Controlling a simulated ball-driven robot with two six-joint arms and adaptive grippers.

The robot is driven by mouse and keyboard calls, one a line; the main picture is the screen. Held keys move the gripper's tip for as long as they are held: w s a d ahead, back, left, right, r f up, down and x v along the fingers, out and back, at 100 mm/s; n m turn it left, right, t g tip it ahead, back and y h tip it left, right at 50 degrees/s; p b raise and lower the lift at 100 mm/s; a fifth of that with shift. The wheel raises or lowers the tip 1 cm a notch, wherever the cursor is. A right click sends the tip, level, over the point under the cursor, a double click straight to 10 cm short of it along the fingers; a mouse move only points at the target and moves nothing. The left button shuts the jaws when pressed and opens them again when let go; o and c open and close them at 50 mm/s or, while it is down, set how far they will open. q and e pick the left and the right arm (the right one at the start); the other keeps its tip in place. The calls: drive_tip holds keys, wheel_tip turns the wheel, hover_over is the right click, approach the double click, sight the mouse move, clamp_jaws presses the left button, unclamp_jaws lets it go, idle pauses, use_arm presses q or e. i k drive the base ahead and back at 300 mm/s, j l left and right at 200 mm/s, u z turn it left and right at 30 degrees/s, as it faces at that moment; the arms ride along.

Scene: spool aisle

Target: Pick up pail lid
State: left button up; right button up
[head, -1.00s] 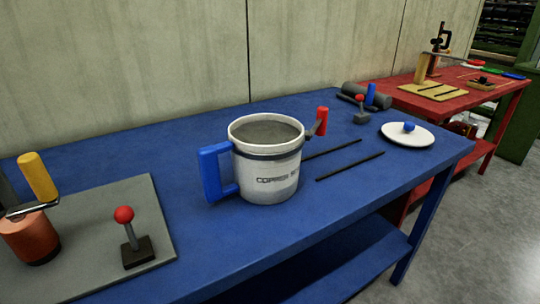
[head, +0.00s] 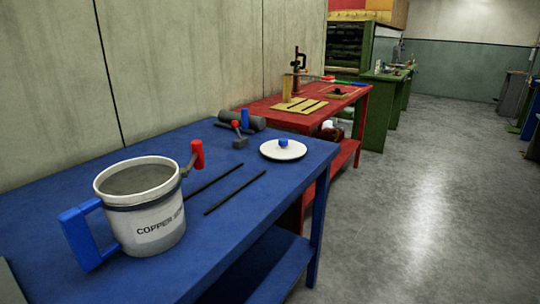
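The pail lid (head: 283,151) is a white disc with a blue knob on top. It lies flat near the far right corner of the blue table (head: 240,218). The pail (head: 147,222) stands at the lower left of the view, a white and grey pot with a blue handle on its left, a red-gripped crank on its right and dark printed lettering. Its top is uncovered and grey inside. Neither of my grippers shows in the head view.
Two dark rods (head: 235,193) lie between pail and lid. A grey hammer-like tool (head: 239,139) and a grey cylinder lie behind the lid. A red table (head: 310,104) stands beyond the blue one. Open grey floor (head: 430,210) lies to the right.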

sight(282, 148)
drive_tip(key=u, duration=0.55)
drive_tip(key=i+l+u, duration=0.1)
drive_tip(key=l+u, duration=0.15)
drive_tip(key=u, duration=0.25)
drive_tip(key=i+l+u, duration=0.1)
drive_tip(key=l+u, duration=0.2)
drive_tip(key=u, duration=0.15)
drive_tip(key=l+u, duration=0.3)
drive_tip(key=u, duration=0.2)
drive_tip(key=l+u, duration=0.3)
drive_tip(key=u, duration=0.15)
